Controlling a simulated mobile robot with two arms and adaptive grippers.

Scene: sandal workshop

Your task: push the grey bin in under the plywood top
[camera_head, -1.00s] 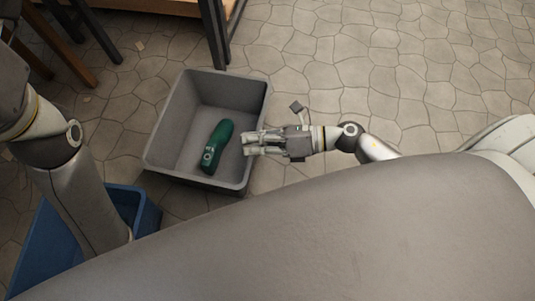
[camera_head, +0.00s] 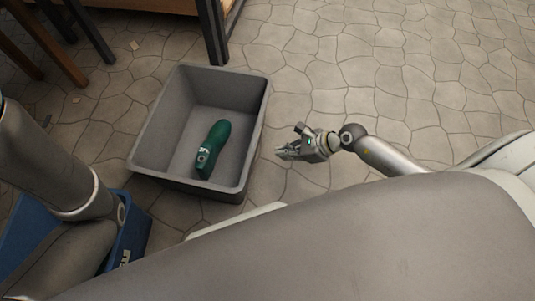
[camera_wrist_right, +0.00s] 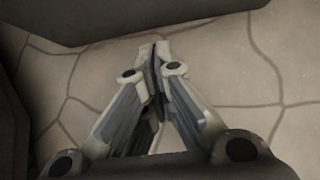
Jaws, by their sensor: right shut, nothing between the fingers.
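In the right wrist view the fingers (camera_wrist_right: 160,55) meet at the tips with nothing between. My left gripper is out of view.
A dark table leg (camera_head: 213,35) stands just behind the bin. A blue bin (camera_head: 130,240) is at the lower left, partly behind my left arm. Brown wooden legs (camera_head: 55,40) stand at the upper left. The floor to the right is clear.

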